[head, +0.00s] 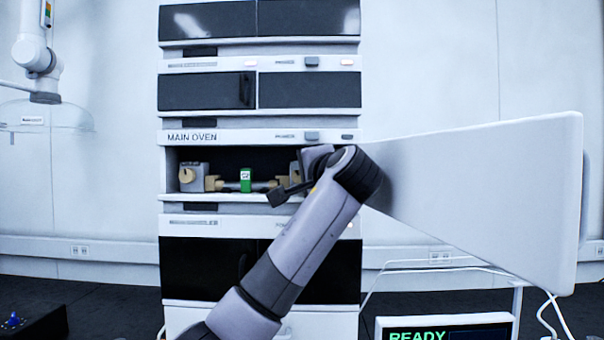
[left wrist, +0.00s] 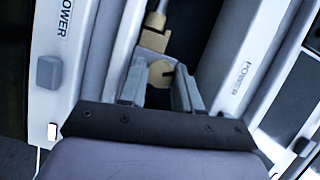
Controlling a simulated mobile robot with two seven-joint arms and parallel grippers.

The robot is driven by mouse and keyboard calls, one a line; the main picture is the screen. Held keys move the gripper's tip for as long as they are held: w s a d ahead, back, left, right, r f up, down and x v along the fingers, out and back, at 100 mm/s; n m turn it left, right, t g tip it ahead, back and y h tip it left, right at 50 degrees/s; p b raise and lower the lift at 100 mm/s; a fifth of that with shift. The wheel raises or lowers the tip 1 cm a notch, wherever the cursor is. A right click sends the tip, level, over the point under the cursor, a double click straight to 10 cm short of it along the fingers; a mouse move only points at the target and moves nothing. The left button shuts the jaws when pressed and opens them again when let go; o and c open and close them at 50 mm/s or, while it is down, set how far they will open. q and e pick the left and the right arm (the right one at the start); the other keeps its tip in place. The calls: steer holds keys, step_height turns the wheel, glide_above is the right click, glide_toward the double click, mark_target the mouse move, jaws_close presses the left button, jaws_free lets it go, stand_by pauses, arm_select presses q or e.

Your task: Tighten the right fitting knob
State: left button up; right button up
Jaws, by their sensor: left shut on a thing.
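The right fitting knob (left wrist: 161,74) is a tan round knob with a dark slot, seen between the two grey fingers of my left gripper (left wrist: 160,68) in the left wrist view. The gripper is shut on it. A tan fitting (left wrist: 154,36) lies just beyond the knob. In the head view my left gripper (head: 293,184) is at the right side of the open main oven bay (head: 262,137), and my wrist hides the right knob there. A column with a green tag (head: 246,180) runs across the bay to the left fitting knob (head: 186,175). My right gripper is not in view.
The oven sits in a tall instrument stack with dark-fronted modules (head: 206,91) above and below. A large white panel (head: 480,190) stands at the right, behind my forearm. A screen reading READY (head: 445,333) is at the bottom right.

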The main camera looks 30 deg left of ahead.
arm_select(q)
steer(key=shift+m+t+y, duration=0.3)
steer(key=shift+m+y, duration=0.1)
steer(key=shift+m, duration=0.7)
steer(key=shift+f, duration=0.1)
steer(key=o, duration=1.1)
steer(key=shift+c, duration=0.2)
steer(key=shift+f, duration=0.15)
steer(key=shift+d, duration=0.1)
